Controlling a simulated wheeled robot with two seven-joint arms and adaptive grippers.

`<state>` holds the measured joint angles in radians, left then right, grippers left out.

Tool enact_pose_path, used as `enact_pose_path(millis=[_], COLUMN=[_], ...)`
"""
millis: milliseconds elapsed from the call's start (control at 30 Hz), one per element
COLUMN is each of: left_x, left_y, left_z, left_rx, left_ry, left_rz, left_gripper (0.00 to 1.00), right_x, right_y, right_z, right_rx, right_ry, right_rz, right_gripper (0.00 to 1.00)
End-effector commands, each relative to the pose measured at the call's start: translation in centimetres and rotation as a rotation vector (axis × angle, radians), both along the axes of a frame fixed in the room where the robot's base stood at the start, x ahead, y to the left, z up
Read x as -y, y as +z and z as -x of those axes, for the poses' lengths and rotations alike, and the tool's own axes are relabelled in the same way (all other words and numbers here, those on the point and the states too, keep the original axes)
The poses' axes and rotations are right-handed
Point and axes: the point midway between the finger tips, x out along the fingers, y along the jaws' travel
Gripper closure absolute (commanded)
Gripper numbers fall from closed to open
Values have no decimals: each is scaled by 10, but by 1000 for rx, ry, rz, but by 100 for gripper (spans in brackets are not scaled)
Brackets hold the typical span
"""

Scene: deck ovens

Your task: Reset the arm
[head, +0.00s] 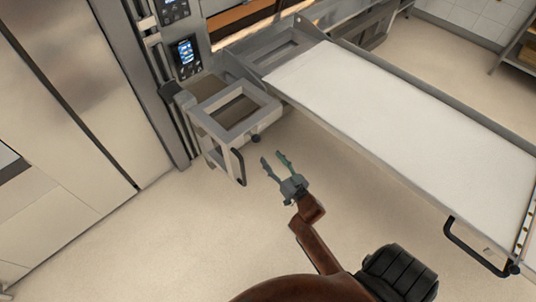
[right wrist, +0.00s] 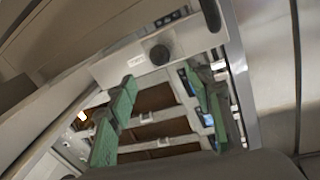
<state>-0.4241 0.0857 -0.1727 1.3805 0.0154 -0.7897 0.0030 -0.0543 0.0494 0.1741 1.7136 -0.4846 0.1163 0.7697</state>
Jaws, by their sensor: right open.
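My right gripper (head: 277,170) is open and empty in the head view, held out over the floor on my brown arm. It is just right of and below a metal bracket frame (head: 236,108) with a dark handle (head: 238,166), and apart from it in the picture. In the right wrist view the two green fingers of the right gripper (right wrist: 165,112) stand wide apart with nothing between them. Beyond them are the metal frame with a black knob (right wrist: 159,55) and the oven front (right wrist: 150,128). My left gripper is not in view.
A long loader with a white belt (head: 400,115) runs along the right, with a black handle (head: 472,248) at its near end. The oven's control panel (head: 186,57) and steel cabinet doors (head: 75,70) are at the left. The floor (head: 170,240) in front is clear.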

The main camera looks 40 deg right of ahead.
Motion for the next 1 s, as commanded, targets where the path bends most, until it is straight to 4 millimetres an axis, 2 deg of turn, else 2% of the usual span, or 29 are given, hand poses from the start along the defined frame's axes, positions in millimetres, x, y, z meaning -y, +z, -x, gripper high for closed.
enact_pose_path(millis=[567,667,767,867,1000], left_x=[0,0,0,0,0], left_y=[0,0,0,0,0], left_z=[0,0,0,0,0], left_rx=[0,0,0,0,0], left_ry=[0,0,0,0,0], left_rz=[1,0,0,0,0], left_gripper=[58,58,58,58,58], right_x=[0,0,2,2,-2], right_y=[0,-7,-38,-92,-182], right_z=[2,4,14,35,83], right_rx=[1,-17,-89,-224,-461], right_ry=[0,-4,-17,-36,-48], right_rz=[1,1,6,16,40], right_gripper=[53,53,53,53,53])
